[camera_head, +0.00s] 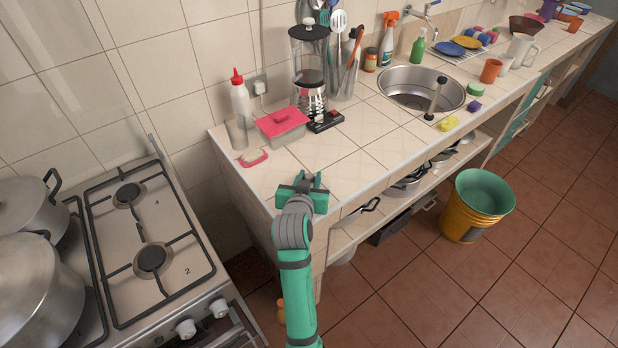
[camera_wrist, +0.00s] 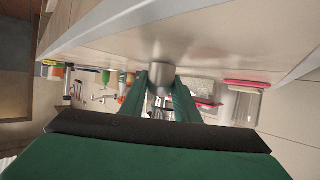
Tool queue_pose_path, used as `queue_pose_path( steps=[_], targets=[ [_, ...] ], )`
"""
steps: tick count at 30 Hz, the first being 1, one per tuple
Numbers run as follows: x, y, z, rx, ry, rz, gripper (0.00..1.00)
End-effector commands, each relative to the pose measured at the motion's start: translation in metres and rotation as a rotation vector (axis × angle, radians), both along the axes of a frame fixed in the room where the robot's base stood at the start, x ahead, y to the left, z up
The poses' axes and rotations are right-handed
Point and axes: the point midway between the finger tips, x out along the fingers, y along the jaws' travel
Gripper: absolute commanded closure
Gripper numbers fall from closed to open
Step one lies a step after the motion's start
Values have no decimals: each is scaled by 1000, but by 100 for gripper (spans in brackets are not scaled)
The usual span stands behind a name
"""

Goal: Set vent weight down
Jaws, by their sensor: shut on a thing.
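My gripper (camera_head: 309,181) is low over the near left part of the tiled counter (camera_head: 345,165), close to its front edge. In the wrist view, its two green fingers (camera_wrist: 162,88) are shut on the vent weight (camera_wrist: 161,73), a small grey metal cylinder. The wrist picture is upside down, with the counter (camera_wrist: 190,45) at the top. The end of the weight is at or just off the counter surface; I cannot tell if it touches. In the head view the weight is hidden by my gripper.
A red-lidded container (camera_head: 283,124), a soap dish (camera_head: 253,158) and a blender (camera_head: 310,70) stand behind. The sink (camera_head: 408,88) is to the right. The stove (camera_head: 150,235) with large pots (camera_head: 38,290) is left. The counter around my gripper is clear.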

Motion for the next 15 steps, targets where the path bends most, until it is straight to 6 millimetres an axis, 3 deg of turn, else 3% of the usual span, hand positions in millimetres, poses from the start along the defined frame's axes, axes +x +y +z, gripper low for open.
queue_pose_path(
  steps=[3, 4, 6, 15],
  targets=[
    [0, 2, -3, 0, 1, 2, 95],
    [0, 2, -3, 0, 0, 2, 64],
    [0, 1, -3, 0, 1, 2, 53],
    [0, 1, -1, 0, 0, 2, 53]
  ],
)
